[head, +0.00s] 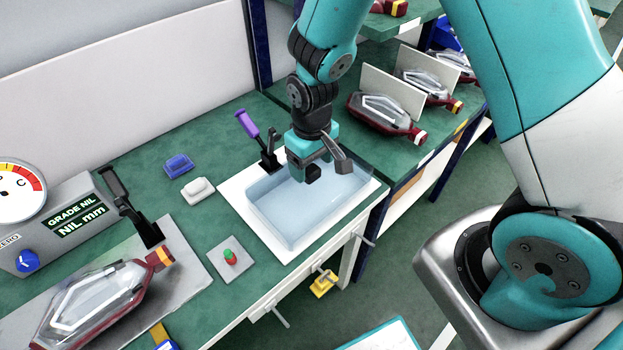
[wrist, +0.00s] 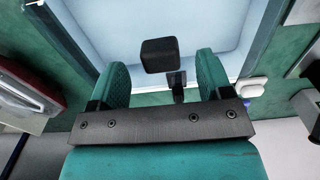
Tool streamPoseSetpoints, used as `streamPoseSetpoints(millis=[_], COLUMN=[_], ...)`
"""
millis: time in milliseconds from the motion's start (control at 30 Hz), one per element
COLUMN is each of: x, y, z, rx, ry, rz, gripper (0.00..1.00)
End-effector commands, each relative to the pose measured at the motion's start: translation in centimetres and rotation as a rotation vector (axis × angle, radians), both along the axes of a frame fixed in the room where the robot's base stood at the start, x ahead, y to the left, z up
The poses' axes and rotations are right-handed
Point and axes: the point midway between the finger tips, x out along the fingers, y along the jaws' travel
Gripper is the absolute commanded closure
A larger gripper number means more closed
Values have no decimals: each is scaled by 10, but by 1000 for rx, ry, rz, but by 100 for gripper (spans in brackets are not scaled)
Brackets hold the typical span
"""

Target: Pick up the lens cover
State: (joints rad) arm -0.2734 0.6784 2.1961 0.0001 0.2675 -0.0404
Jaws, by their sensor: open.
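A clear, pale blue box-shaped cover (head: 275,213), which I take to be the lens cover, sits on a white plate on the green bench. It also fills the upper part of the wrist view (wrist: 215,22).
A clamp with a purple handle (head: 247,124) stands at the plate's back edge. A white block (head: 197,190), blue block (head: 178,166) and red-green button (head: 230,257) lie left. A tail lamp (head: 105,300) lies front left; several others (head: 385,115) stand on the right shelf.

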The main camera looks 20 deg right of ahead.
Motion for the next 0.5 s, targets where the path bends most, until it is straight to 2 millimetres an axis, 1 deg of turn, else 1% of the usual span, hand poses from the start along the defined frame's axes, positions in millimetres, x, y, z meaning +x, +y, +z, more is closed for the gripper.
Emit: streamPoseSetpoints(millis=[100, 200, 433, 467, 500], x=[-1, 0, 0, 0, 0], y=[0, 0, 1, 1, 1], z=[-17, -25, -27, -27, -27], rx=[-2, -1, 0, 0, 0], ry=[5, 2, -1, -1, -1], rz=[0, 0, 0, 0, 0], gripper=[28, 28, 28, 30, 39])
